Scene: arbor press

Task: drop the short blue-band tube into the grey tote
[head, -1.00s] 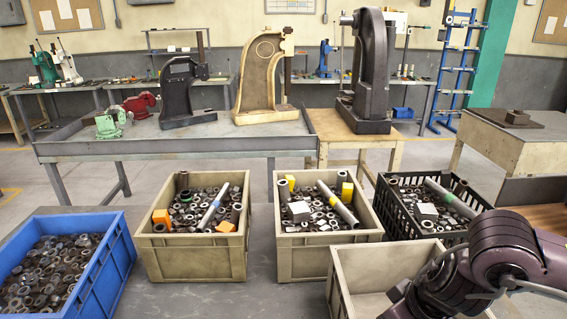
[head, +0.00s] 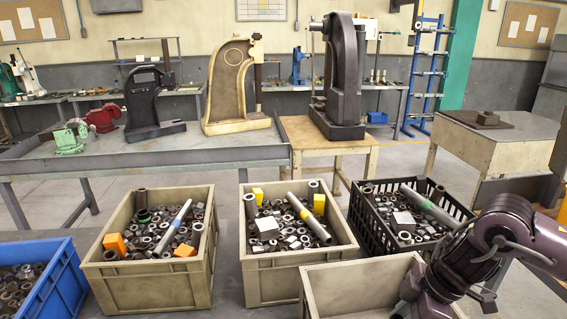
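A short grey tube with a blue band (head: 174,227) lies tilted on the metal parts in the left beige-grey bin (head: 152,290). An empty-looking grey-beige tote (head: 315,296) stands at the front, right of centre. Its near part is cut off by the picture's lower edge, and my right arm covers its right side. My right arm comes in from the lower right, but no gripper fingers show. My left arm and gripper are out of view.
A middle bin (head: 290,290) holds parts and a longer tube (head: 308,219). A black crate (head: 375,234) holds a green-banded tube (head: 430,208). A blue bin (head: 62,290) stands at left. Presses stand on a bench (head: 190,152) behind.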

